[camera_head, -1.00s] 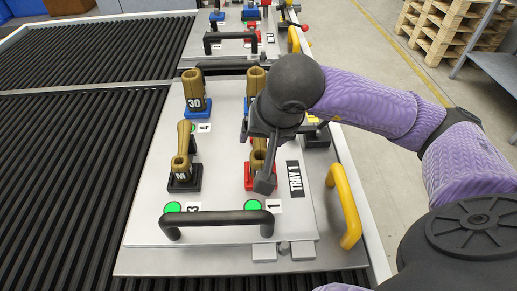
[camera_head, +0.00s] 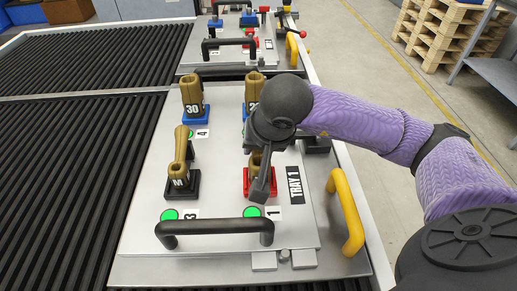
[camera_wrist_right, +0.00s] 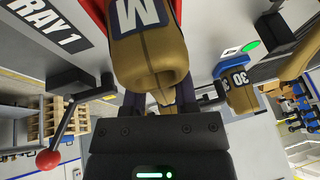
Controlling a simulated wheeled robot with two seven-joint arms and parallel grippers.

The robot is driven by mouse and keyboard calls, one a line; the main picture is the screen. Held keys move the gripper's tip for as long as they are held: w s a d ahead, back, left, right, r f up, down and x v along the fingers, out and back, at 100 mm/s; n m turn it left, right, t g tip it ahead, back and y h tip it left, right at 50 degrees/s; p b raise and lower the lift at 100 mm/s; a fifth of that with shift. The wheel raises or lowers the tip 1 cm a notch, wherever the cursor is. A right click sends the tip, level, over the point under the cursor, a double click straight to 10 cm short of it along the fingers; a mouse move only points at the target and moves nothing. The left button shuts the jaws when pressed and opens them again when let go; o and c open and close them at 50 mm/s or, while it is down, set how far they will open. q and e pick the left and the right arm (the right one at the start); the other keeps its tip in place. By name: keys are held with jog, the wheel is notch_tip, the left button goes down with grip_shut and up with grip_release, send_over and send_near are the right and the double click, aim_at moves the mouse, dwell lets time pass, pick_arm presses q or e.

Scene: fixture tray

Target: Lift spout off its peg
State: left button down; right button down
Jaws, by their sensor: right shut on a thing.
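A brown spout (camera_head: 255,158) stands at the red base (camera_head: 246,188) on the tray's right side, partly hidden by my gripper. My right gripper (camera_head: 262,168) is shut on this spout. In the right wrist view the held spout (camera_wrist_right: 150,65) is large, with an M label, between the dark fingers. Whether it is still on its peg cannot be told. Another brown M spout (camera_head: 180,160) sits on a black base at the left. A brown spout marked 30 (camera_head: 192,90) sits on a blue base behind. My left gripper is not in view.
The tray plate (camera_head: 215,205) has a black front handle (camera_head: 215,228) and a yellow side handle (camera_head: 346,212). A further brown spout (camera_head: 254,85) stands behind my right wrist. A second tray lies beyond. Black rollers (camera_head: 70,180) run along the left.

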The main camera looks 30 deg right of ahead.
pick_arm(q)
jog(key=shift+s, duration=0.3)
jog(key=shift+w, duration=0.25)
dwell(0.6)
